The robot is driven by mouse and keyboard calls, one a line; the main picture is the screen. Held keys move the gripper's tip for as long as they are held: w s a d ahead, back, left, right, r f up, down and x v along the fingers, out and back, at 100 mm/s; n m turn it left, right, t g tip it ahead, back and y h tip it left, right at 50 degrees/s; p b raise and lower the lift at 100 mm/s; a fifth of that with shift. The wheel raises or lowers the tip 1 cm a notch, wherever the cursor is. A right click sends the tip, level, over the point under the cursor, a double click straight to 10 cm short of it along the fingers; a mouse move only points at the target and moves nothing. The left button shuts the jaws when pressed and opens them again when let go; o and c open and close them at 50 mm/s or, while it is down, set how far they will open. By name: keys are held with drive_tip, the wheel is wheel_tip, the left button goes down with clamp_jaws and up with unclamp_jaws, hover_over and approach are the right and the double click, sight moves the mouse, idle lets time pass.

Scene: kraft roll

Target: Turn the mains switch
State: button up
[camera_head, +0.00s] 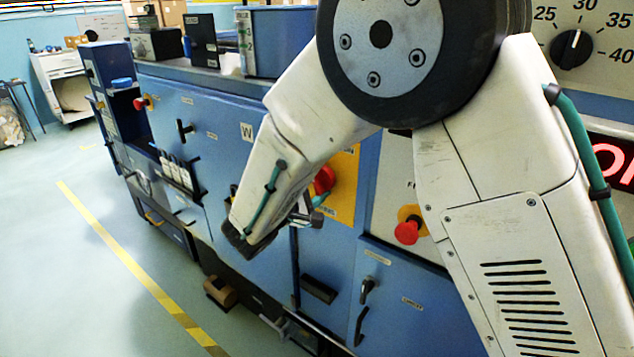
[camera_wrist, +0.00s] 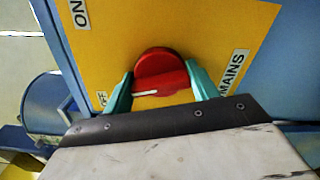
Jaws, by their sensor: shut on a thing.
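The mains switch is a round red knob (camera_wrist: 162,72) on a yellow plate (camera_wrist: 190,28) marked ON, MAINS and a partly hidden label ending in FF. A white line on the knob points left in the wrist view, toward the FF label. My gripper (camera_wrist: 160,88) has its teal fingers on either side of the knob, shut on it. In the head view the red knob (camera_head: 325,180) shows on the yellow plate (camera_head: 346,190), with my gripper (camera_head: 316,207) against it, partly hidden by my arm.
A red emergency-stop button (camera_head: 407,232) sits to the right of the switch. A black dial (camera_head: 571,48) with numbers is at the upper right. Blue cabinets with handles (camera_head: 366,290) line the machine. The floor at left, with a yellow stripe (camera_head: 130,262), is clear.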

drive_tip(key=m, duration=1.2)
drive_tip(key=shift+f, duration=0.15)
drive_tip(key=shift+m, duration=0.3)
drive_tip(key=shift+o, duration=0.2)
drive_tip(key=o, duration=1)
drive_tip(key=shift+c, duration=0.2)
drive_tip(key=shift+a, duration=0.1)
drive_tip(key=v, duration=0.7)
drive_tip(key=shift+s+a, duration=0.15)
drive_tip(key=shift+s, duration=0.2)
